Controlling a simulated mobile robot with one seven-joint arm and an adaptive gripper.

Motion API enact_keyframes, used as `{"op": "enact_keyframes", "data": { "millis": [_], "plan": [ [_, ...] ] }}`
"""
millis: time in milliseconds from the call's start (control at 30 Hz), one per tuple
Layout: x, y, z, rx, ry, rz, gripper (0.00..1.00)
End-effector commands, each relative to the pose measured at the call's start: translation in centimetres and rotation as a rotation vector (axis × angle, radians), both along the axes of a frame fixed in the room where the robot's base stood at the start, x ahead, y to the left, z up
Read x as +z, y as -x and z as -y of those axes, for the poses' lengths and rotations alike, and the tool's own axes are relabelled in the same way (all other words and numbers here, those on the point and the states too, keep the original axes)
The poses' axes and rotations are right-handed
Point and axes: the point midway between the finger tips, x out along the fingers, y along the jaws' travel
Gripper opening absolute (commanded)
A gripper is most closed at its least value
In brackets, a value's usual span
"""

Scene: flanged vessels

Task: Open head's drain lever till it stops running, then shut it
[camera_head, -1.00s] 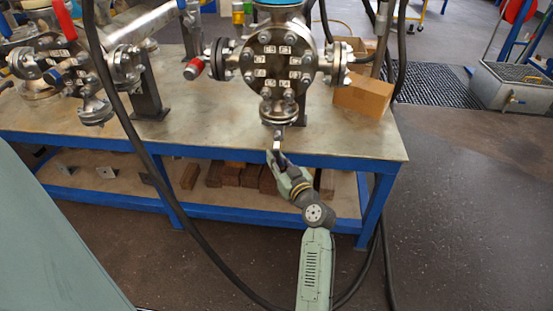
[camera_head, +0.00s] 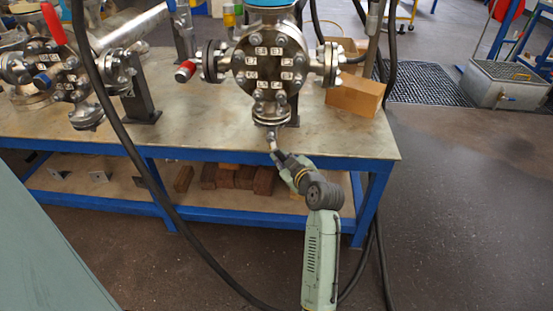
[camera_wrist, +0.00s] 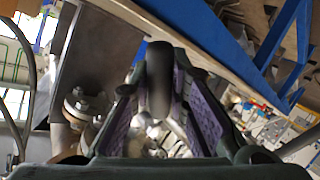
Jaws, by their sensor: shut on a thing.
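The head (camera_head: 273,62) is a round steel flanged vessel with a bolted, labelled face, standing on the bench. A flanged drain outlet (camera_head: 272,112) hangs from its underside, with a small valve below it near the bench's front edge. My gripper (camera_head: 281,157) is at this valve, shut on the drain lever (camera_head: 272,142), which slants down to the right. In the wrist view the lever's dark rounded grip (camera_wrist: 159,80) stands between the purple-padded fingers of my gripper (camera_wrist: 165,118). The fingers hide part of the lever. No running liquid can be made out.
The blue-framed bench (camera_head: 340,145) has its front edge just behind my gripper. A second flanged vessel (camera_head: 65,70) with a red lever stands at left. A cardboard box (camera_head: 355,97) sits at right. A dark hose hangs across the left foreground.

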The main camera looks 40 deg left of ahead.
Motion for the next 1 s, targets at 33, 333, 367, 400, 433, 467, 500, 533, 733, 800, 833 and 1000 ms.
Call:
{"op": "enact_keyframes", "data": {
  "millis": [33,333,367,400,433,467,500,533,733,800,833,1000],
  "plan": [
    [0.6,-0.2,0.3,-0.001,0.037,0.028,0.00],
    [2.0,-1.0,1.5,-0.002,0.280,0.176,0.00],
    [2.2,-1.1,1.6,-0.002,0.305,0.191,0.00],
    [2.4,-1.1,1.7,-0.002,0.338,0.210,0.00],
    [2.6,-1.2,1.8,-0.002,0.361,0.225,0.00],
    [2.8,-1.3,1.9,-0.002,0.386,0.241,0.00],
    [3.0,-1.3,2.0,-0.001,0.418,0.260,0.00],
    [3.2,-1.4,2.1,-0.001,0.442,0.276,0.00],
    [4.3,-1.6,2.5,0.000,0.597,0.369,0.00],
    [4.7,-1.6,2.6,0.000,0.645,0.399,0.00],
    [4.8,-1.7,2.6,-0.001,0.665,0.412,0.00],
    [5.5,-1.7,2.7,-0.002,0.760,0.470,0.00]
  ]
}}
